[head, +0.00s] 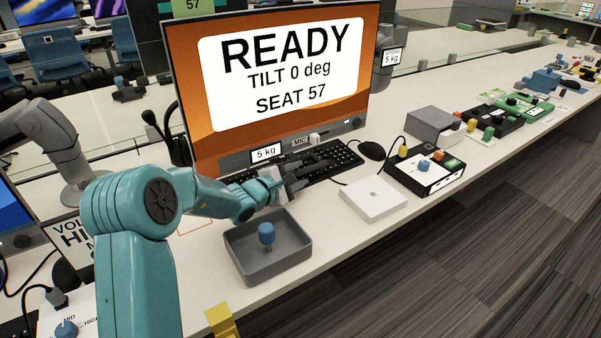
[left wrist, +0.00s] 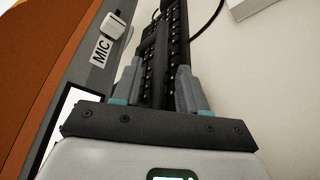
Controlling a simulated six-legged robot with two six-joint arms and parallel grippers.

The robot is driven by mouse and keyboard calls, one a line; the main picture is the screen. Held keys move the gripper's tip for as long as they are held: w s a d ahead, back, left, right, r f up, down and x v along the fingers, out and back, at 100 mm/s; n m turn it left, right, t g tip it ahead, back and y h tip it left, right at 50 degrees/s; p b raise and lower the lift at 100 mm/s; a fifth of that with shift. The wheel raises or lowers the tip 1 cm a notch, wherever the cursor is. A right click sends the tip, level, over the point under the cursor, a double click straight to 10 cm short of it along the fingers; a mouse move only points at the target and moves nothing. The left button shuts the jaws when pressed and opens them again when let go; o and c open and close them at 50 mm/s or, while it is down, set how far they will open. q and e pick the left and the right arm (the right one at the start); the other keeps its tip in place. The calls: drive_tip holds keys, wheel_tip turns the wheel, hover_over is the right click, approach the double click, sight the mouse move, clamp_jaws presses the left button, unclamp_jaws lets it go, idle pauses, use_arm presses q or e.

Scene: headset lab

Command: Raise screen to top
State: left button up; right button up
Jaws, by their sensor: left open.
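The screen (head: 280,70) stands upright at the back of the desk, with an orange picture that reads "READY, TILT 0 deg, SEAT 57". Its lower bezel carries a "5 kg" label and a "MIC" label. My left gripper (head: 296,178) is open in front of the screen's lower edge, over the black keyboard (head: 340,158). In the left wrist view, the screen (left wrist: 22,70) runs along the left side. My right gripper does not show.
A grey tray (head: 240,262) holding a blue knob stands below my left arm. A white flat box (head: 373,198), a mouse (head: 372,150) and a control box (head: 428,175) with coloured knobs lie to the right. Another arm-mounted screen's grey arm (head: 65,150) stands at the left.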

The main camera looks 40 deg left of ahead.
use_arm(q)
drive_tip(key=shift+x, duration=1)
clamp_jaws()
wheel_tip(320, 180, up, 14)
drive_tip(key=p, duration=0.4)
drive_tip(key=shift+a, duration=0.15)
unclamp_jaws()
drive_tip(key=shift+s+f, duration=0.1)
drive_tip(key=shift+f, duration=0.1)
drive_tip(key=d+b+v, duration=0.1)
drive_tip(key=v, duration=1.5)
drive_tip(key=shift+a+r, duration=0.15)
drive_tip(key=shift+a, duration=0.25)
